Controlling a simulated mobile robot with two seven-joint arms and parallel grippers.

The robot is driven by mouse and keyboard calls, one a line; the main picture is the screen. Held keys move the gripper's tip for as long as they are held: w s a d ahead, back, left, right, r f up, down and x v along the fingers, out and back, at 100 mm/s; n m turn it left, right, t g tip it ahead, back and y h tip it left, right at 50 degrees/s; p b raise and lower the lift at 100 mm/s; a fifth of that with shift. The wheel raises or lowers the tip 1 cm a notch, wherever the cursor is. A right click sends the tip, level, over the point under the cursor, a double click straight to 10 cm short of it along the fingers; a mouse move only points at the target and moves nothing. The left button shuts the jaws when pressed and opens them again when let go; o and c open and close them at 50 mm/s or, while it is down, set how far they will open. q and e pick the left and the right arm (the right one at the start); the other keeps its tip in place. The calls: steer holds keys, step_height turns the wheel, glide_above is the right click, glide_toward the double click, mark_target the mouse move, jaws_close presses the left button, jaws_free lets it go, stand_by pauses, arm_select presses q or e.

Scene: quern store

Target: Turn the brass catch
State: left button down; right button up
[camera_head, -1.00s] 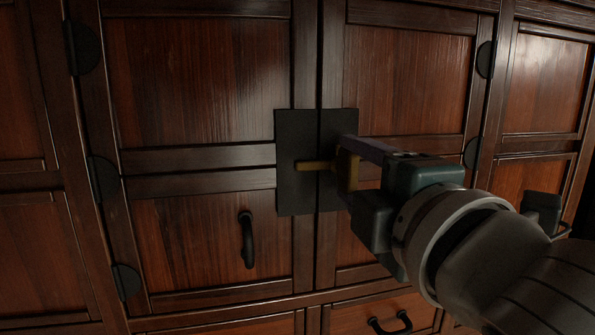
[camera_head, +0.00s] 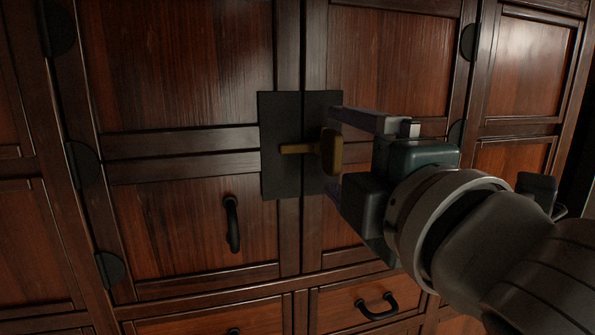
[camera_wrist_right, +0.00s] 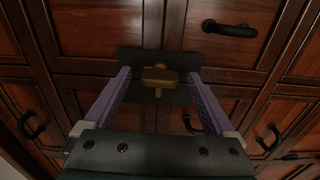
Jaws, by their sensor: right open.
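The brass catch (camera_head: 330,152) sits on a dark square plate (camera_head: 282,180) across the seam of two wooden cabinet doors. Its bar points left across the seam, about level, and its thicker knob is at the right. My right gripper (camera_head: 334,150) is open, with one finger above the knob and one below, apart from it. In the right wrist view the catch (camera_wrist_right: 158,76) shows between the two spread fingertips (camera_wrist_right: 159,74), with gaps on both sides. My left gripper is not in view.
A black handle (camera_head: 232,224) is on the left door, below the plate. A drawer handle (camera_head: 376,306) is lower right. Black round hinges (camera_head: 84,163) line the door's outer edge. More panelled doors (camera_head: 525,70) stand at the right.

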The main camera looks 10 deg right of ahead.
steer(key=s+b, duration=0.2)
steer(key=s, duration=0.7)
steer(key=shift+d, duration=0.15)
steer(key=shift+w, duration=0.1)
